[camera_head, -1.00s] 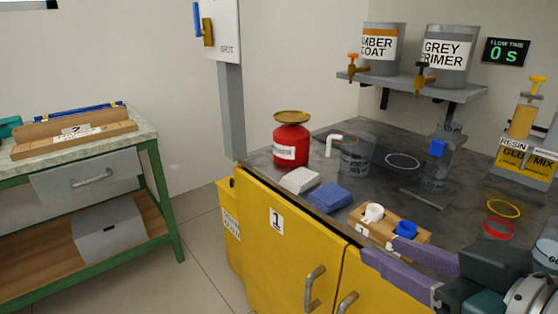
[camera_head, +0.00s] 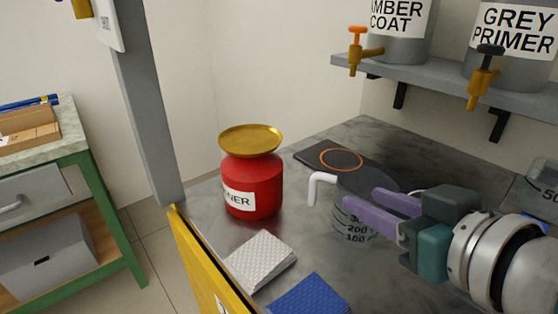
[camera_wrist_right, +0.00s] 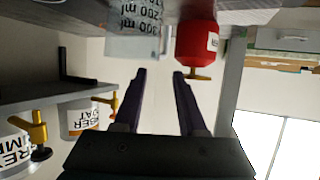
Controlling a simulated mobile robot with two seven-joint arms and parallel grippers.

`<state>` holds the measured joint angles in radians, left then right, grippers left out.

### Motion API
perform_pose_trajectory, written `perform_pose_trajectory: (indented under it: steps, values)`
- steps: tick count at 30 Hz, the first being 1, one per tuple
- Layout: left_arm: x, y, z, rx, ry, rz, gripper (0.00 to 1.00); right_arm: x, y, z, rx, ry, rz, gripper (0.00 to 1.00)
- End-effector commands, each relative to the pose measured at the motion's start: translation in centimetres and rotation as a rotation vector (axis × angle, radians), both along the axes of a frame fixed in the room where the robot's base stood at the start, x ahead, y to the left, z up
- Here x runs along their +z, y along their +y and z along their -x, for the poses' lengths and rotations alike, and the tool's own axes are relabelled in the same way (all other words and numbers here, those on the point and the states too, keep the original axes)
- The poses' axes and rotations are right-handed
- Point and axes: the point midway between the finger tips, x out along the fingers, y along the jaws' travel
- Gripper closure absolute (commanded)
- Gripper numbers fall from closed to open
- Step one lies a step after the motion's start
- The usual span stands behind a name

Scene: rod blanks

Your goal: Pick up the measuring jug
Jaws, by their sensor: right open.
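The measuring jug (camera_head: 352,234) is a clear grey vessel with dark volume marks and a white handle (camera_head: 318,186) on its left. It stands upright on the grey worktop. My right gripper (camera_head: 362,200) has purple fingers, open and empty, reaching in from the right at the jug's upper part. The fingers cover part of the jug in the head view, and contact cannot be told. In the right wrist view the jug (camera_wrist_right: 135,42) appears inverted beyond the open fingertips (camera_wrist_right: 159,73), slightly left of centre. My left gripper is not in view.
A red can (camera_head: 252,185) with a brass top stands left of the jug. A white textured cloth (camera_head: 260,260) and a blue one (camera_head: 310,297) lie in front. A dark pad with an orange ring (camera_head: 342,159) lies behind. The shelf (camera_head: 440,73) with tapped tanks overhangs the back.

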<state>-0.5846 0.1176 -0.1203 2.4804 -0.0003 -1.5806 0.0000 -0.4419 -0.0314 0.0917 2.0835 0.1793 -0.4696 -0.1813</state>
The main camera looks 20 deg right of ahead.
Motion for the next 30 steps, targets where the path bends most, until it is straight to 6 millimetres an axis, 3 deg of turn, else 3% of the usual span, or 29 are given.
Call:
perform_pose_trajectory:
  steps: [12,21,30]
  values:
    - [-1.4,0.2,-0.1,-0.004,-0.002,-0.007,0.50,-2.2,-0.1,-5.1,0.000,-0.001,0.000,0.60]
    - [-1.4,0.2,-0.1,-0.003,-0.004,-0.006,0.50,-2.3,-0.1,-5.7,0.000,0.000,0.001,0.60]
    - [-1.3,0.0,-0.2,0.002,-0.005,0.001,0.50,-2.3,-0.1,-5.7,0.000,0.000,0.001,0.91]
